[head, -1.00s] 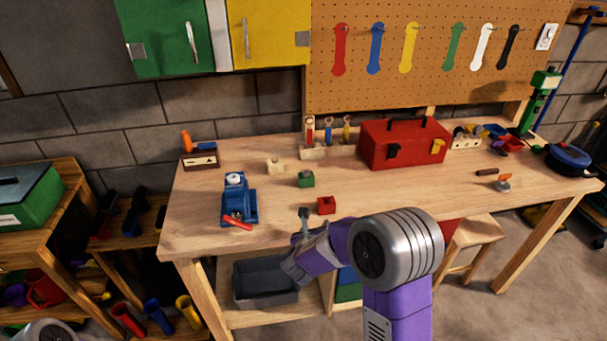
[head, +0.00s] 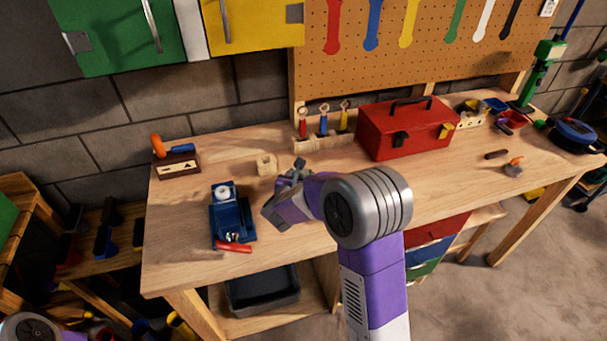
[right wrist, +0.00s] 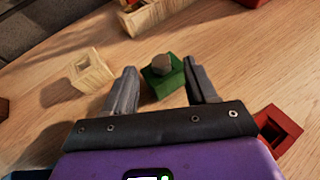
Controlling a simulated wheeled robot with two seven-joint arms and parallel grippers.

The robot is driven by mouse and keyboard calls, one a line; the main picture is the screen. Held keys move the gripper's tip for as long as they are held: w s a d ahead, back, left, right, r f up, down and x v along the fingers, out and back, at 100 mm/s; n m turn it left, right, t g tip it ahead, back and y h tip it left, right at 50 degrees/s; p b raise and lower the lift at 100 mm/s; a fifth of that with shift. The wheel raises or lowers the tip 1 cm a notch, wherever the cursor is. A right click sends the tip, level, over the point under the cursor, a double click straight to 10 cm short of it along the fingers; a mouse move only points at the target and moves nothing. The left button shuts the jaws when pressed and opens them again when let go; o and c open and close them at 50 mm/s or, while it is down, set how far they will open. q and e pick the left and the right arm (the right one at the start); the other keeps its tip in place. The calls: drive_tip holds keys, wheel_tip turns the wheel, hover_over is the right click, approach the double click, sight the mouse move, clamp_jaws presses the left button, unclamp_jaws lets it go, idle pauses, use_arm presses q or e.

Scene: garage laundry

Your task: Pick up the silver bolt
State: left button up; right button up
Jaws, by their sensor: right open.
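The silver bolt (right wrist: 161,63) shows in the right wrist view as a dull grey rounded head on a green block (right wrist: 165,82). There the bolt appears between the two fingertips, with nothing gripped. Whether the fingers touch it cannot be told. My left gripper is out of view.
A pale wooden block (right wrist: 91,70) stands left of the fingers, and a red block (right wrist: 277,130) is to their right. A blue vise (head: 231,215), a tool rack (head: 322,143) and a red toolbox (head: 405,130) stand on the workbench (head: 185,260).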

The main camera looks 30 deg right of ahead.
sight(304, 174)
drive_tip(key=x, duration=0.3)
drive_tip(key=shift+w+d+f, duration=0.15)
drive_tip(key=shift+d+f, duration=0.05)
drive_tip(key=shift+d, duration=0.05)
drive_tip(key=shift+f, duration=0.15)
clamp_jaws()
